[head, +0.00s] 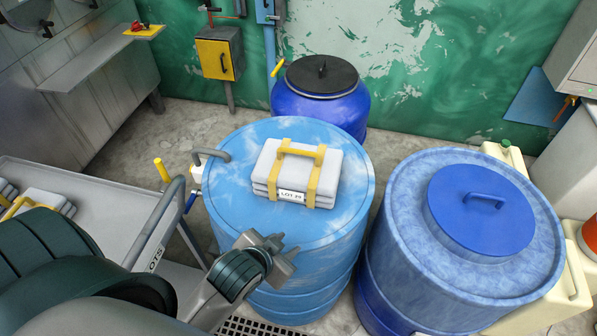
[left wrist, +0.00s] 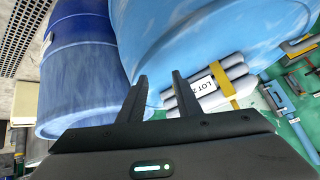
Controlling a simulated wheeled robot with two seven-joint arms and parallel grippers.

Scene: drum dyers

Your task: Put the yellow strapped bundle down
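The yellow strapped bundle (head: 296,170) is a stack of pale folded pieces with two yellow straps, a yellow handle on top and a white "LOT" label. It lies flat on the lid of the light blue drum (head: 236,207). My left gripper (head: 272,247) is at the near side of that drum, apart from the bundle and empty. In the left wrist view its two fingers (left wrist: 159,76) stand apart, with the bundle (left wrist: 193,96) beyond and to the right. My right gripper is in neither view.
A darker blue drum (head: 402,235) with a raised lid stands at the right. A blue drum with a black lid (head: 321,75) stands behind. A grey cart (head: 108,190) at the left carries other strapped bundles (head: 45,200). A pipe and valve (head: 196,172) sit beside the light blue drum.

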